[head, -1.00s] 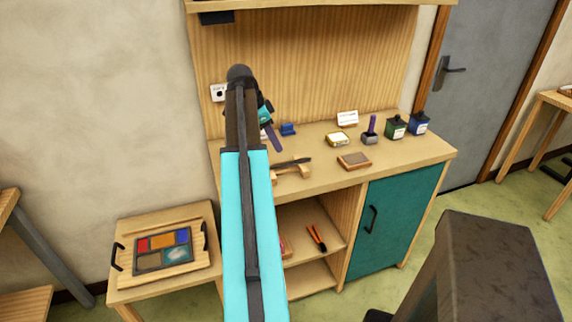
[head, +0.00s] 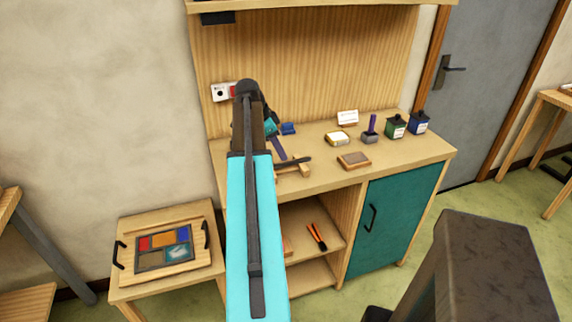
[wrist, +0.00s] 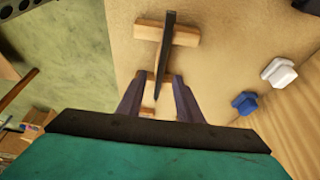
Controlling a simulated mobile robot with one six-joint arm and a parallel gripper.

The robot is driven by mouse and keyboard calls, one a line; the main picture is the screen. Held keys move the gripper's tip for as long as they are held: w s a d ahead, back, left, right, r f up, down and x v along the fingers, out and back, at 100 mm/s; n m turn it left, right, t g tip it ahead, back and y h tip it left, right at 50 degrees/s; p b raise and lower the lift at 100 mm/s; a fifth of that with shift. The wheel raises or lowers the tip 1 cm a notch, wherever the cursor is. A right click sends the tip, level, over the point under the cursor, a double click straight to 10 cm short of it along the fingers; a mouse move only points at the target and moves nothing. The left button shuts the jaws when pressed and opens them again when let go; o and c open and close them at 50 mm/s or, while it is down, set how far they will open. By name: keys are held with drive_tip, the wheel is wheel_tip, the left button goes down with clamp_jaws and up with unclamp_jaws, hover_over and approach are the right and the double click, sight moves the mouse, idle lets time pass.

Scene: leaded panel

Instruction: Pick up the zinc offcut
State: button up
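A dark grey strip, which looks like the zinc offcut (head: 294,160), lies across pale wooden rests on the workbench. In the wrist view the strip (wrist: 167,40) runs from the top middle down between my fingers, its far part over a wooden block (wrist: 188,37). My gripper (wrist: 158,77) is open, with one purple finger on each side of the strip's near end. I cannot tell its height above the strip or whether it touches. In the head view my arm partly hides the gripper (head: 282,154) and the strip's left end.
A side table (head: 125,288) bears the coloured panel (head: 163,242).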

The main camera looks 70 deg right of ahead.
sight(286, 162)
drive_tip(key=shift+p+x, duration=0.75)
drive_tip(key=shift+x, duration=1.45)
drive_tip(key=shift+w, duration=0.15)
drive_tip(key=shift+c, duration=0.5)
clamp_jaws()
